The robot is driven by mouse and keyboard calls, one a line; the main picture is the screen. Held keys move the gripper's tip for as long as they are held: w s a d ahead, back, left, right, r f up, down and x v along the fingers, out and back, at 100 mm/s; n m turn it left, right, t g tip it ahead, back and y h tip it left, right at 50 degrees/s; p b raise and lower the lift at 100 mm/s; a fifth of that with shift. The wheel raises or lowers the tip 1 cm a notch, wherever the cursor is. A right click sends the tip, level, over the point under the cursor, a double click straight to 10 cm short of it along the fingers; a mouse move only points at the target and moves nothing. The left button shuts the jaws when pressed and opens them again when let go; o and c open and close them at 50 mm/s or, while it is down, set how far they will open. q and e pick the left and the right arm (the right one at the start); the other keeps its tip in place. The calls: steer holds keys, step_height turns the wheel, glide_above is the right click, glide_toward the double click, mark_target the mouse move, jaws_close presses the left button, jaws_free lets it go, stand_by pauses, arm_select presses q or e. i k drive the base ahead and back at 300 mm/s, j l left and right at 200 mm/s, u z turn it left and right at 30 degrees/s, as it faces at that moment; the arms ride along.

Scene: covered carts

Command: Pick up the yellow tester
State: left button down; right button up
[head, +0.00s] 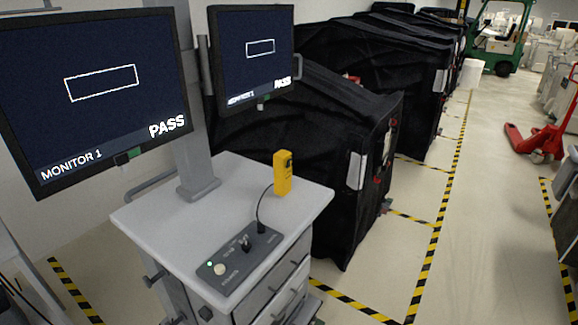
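The yellow tester (283,173) stands upright on the right back part of the grey cart top (170,225). Neither of my grippers shows in the head view, so nothing is seen near or touching the tester.
Two monitors showing PASS, one at left (95,95) and one at right (253,50), hang on a grey column (190,120) behind the cart top. Black covered carts (345,150) stand close at right. The taped aisle (480,220) is open floor, with a red pallet jack (540,140) farther off.

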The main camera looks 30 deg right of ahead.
mark_target(283, 176)
steer(key=i+l+u, duration=0.2)
steer(key=l, duration=0.7)
steer(key=i+l+u, duration=0.2)
steer(key=l, duration=0.75)
steer(key=l+u, duration=0.2)
steer(key=l, duration=0.75)
